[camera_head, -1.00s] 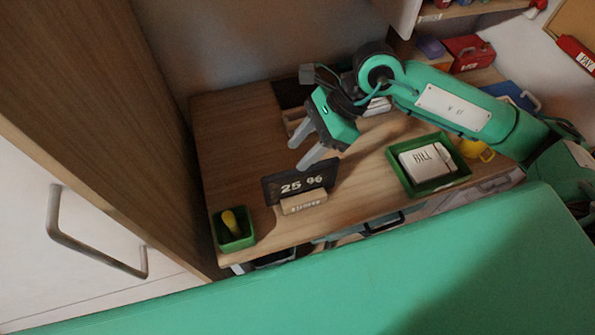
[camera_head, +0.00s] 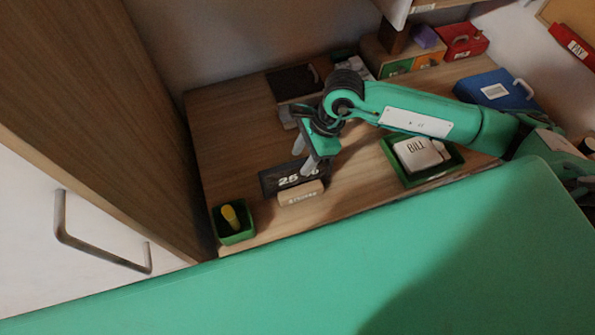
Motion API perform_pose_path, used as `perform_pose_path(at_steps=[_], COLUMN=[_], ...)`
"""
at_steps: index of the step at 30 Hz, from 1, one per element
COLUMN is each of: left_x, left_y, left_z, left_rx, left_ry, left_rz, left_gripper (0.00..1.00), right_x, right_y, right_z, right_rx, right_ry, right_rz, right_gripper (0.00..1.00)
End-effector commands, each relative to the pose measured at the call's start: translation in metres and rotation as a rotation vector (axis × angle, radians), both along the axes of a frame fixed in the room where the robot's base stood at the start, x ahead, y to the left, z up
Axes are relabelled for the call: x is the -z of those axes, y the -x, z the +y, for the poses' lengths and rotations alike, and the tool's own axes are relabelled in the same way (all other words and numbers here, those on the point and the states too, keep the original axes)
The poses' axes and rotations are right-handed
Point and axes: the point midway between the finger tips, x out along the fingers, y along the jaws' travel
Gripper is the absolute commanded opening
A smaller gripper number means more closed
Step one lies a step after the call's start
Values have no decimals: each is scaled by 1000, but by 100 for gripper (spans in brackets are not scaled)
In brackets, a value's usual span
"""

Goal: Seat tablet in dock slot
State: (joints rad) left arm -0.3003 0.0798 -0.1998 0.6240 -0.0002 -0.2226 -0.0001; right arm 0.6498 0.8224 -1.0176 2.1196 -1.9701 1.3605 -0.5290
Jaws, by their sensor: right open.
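A dark upright panel with "25 %" in white, which looks like the tablet (camera_head: 268,182), stands near the front left of the wooden desk. A small wooden block with lettering (camera_head: 301,194), which may be the dock, sits right in front of its lower edge. Whether the panel sits in a slot is hidden. My right gripper (camera_head: 306,160) is open, pointing down at the panel's upper edge, and its fingers cover part of the digits. Whether they touch the panel I cannot tell. My left gripper is not in view.
A green box with a yellow item (camera_head: 236,232) stands at the desk's front left corner. A green tray (camera_head: 402,176) holds a white "BILL" box. A dark flat item (camera_head: 290,82) lies at the back. A blue binder (camera_head: 487,90) is at the right. A wooden cabinet borders the left.

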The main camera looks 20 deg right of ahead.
Motion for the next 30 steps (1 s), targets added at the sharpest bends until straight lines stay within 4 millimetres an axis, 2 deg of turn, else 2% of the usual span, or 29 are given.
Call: perform_pose_path(at_steps=[1, 3, 7, 15, 17, 22, 30], left_x=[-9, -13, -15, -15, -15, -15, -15], left_y=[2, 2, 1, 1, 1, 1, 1], left_z=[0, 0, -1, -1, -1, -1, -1], left_rx=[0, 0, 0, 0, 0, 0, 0], left_ry=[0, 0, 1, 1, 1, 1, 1], left_rz=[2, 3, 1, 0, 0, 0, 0], left_gripper=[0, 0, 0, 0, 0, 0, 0], right_x=[4, 14, 30, 34, 34, 34, 33], right_y=[1, 1, 1, 0, 0, 0, 0], right_z=[4, 10, 14, 16, 16, 16, 16], right_rx=[0, -1, 0, 0, 0, 0, 0], right_ry=[0, 0, 0, -1, 0, 0, -1], right_rz=[5, 4, 2, 1, 1, 1, 0], right_gripper=[42, 42, 42, 42, 32, 0, 0])
